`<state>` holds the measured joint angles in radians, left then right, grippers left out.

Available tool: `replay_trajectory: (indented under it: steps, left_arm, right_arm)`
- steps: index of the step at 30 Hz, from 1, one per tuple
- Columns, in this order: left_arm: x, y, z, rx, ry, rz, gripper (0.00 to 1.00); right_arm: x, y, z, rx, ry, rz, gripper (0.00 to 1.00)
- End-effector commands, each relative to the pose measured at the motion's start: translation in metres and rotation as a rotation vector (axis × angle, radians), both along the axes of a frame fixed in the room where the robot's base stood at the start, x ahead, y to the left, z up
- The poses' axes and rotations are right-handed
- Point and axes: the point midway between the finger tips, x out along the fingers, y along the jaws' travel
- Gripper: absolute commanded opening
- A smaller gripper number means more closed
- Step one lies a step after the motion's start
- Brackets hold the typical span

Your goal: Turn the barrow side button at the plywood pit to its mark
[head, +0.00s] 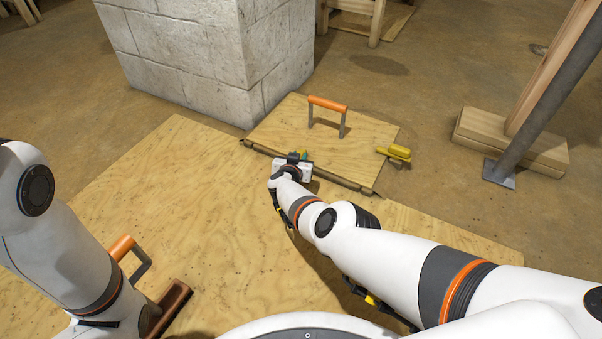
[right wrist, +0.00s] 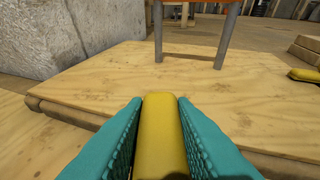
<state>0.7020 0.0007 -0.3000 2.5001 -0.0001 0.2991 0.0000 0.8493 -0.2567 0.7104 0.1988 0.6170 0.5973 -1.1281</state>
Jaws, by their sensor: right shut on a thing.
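A square plywood lid (head: 345,140) with an orange-topped handle (head: 327,103) lies on the larger plywood sheet (head: 150,190). My right gripper (head: 302,157) is at the lid's near edge. In the right wrist view its teal fingers (right wrist: 160,105) are shut on a yellow button (right wrist: 160,135), one finger on each side. In the head view my gripper mostly hides this button. A second yellow button (head: 398,152) sits at the lid's right edge, apart from my gripper. No barrow or mark can be made out. My left arm is at the left; its gripper is not visible.
A concrete block pillar (head: 215,55) stands behind the lid at the left. A grey post (head: 540,100) and timber blocks (head: 510,140) stand at the right. Another orange handle (head: 121,248) shows beside my left arm. The middle of the plywood sheet is bare.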

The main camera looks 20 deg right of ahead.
Motion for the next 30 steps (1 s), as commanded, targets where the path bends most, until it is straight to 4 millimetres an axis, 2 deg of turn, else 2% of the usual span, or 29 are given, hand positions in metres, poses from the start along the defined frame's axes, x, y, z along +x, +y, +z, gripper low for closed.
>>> replay_trajectory:
  steps: [9,27,28,30]
  left_arm:
    - [0.000,0.000,-0.024,0.000,-0.001,0.000,0.45]
    - [0.000,0.000,-0.027,0.000,-0.001,-0.001,0.45]
    - [0.000,0.000,-0.027,0.000,-0.001,-0.001,0.45]
    - [0.000,0.000,-0.027,0.000,-0.001,-0.001,0.45]
  right_arm:
    - [-0.002,-0.003,-0.003,0.000,0.001,-0.133,0.00]
    - [-0.004,0.000,-0.002,0.001,0.009,-0.167,0.00]
    - [-0.005,0.000,-0.002,0.001,0.009,-0.167,0.28]
    - [-0.004,0.000,-0.002,0.001,0.009,-0.166,0.40]
